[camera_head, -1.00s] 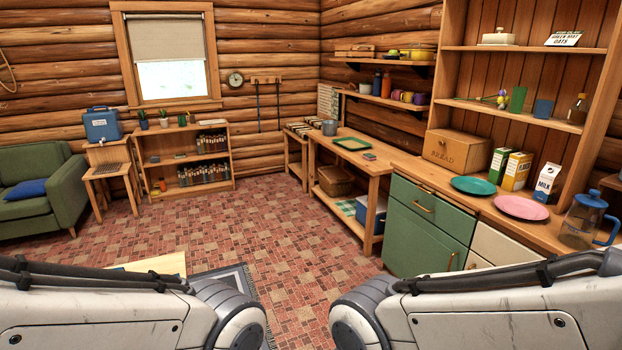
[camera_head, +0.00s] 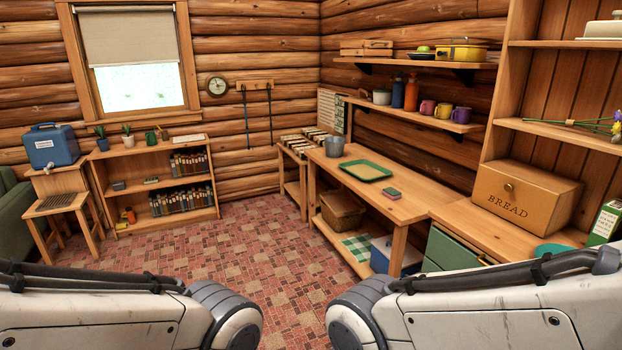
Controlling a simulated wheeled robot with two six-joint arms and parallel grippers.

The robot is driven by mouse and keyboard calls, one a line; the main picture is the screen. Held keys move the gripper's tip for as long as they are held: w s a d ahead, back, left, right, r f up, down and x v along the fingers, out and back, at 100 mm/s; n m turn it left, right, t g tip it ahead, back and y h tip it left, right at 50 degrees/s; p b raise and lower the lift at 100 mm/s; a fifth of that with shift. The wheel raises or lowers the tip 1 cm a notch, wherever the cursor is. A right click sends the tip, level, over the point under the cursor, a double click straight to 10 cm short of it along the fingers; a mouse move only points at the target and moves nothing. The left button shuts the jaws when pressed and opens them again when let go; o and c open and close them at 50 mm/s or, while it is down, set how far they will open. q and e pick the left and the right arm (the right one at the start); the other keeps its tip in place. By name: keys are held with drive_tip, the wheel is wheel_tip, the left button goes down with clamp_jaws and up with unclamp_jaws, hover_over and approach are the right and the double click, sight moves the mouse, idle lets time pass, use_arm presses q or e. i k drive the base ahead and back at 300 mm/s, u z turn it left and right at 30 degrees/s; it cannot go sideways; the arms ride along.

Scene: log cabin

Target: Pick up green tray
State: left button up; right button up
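The green tray (camera_head: 381,175) lies flat on the wooden table (camera_head: 409,209) along the right wall. It has a green rim and a tan inner surface, and nothing lies in it. Only the upper links of my two arms show at the bottom corners. Both grippers are out of the picture, and the tray is well ahead of my arms.
The tiled floor (camera_head: 270,249) ahead is clear up to the table. A green cabinet (camera_head: 450,248) with a bread box (camera_head: 526,197) on its counter joins the table on the right. A shelf with mugs (camera_head: 443,110) hangs above. A low bookcase (camera_head: 134,171) stands at the left.

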sight(365, 170)
drive_tip(key=i, duration=4.1)
drive_tip(key=z, duration=0.05)
